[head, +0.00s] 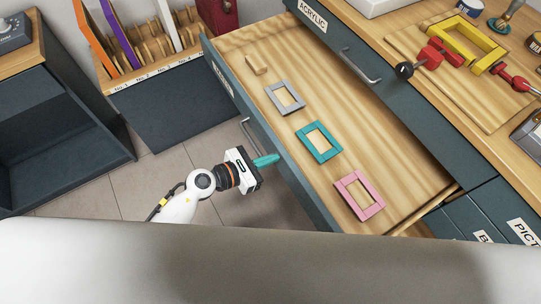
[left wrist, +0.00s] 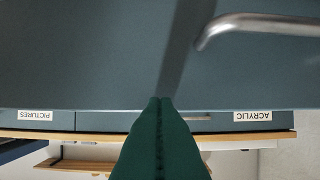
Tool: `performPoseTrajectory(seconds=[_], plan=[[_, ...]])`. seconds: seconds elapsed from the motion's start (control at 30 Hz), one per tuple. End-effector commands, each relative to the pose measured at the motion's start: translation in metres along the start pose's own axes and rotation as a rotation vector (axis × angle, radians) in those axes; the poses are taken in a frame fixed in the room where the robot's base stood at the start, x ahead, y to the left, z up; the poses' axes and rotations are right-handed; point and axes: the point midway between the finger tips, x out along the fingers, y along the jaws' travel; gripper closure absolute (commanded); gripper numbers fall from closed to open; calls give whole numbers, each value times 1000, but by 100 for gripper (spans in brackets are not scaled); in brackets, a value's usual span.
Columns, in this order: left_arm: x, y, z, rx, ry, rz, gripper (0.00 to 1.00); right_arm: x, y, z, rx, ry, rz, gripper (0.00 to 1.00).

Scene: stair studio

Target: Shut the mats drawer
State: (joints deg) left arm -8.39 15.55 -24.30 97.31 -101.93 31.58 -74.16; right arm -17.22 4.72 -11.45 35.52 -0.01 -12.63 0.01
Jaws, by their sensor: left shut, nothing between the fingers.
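The mats drawer (head: 229,41) stands pulled out, with a dark blue-grey front, a bar handle (head: 252,132) and a pale wood floor. In it lie a grey mat (head: 271,93), a teal mat (head: 306,137), a pink mat (head: 350,200) and a small wood block (head: 257,65). My left gripper (head: 278,157) is shut and empty, its teal fingers pointing at the outer face of the drawer front, below the handle in the picture. I cannot tell whether they touch. The left wrist view shows the fingertips (left wrist: 160,100) before the dark front and its handle (left wrist: 262,24). My right gripper is out of view.
A closed drawer labelled ACRYLIC (head: 313,14) sits beside the open one, under a worktop (head: 440,90) with a yellow frame (head: 468,38) and red-handled tools. A rack of upright boards (head: 130,45) and a dark open cabinet (head: 60,130) stand left. Tiled floor (head: 140,185) is clear.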

Motion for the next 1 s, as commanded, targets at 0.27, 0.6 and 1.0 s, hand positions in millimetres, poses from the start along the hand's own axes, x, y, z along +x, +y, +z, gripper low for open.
performPoseTrajectory(seconds=[0.27, 0.6, 1.0], plan=[[5, 0, -1, 0, 0, 0, 100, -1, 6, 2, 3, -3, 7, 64], [8, -2, -2, -1, 2, 0, 100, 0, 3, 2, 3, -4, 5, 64], [83, -1, -28, 3, 2, 0, 100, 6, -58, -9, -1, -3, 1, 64]])
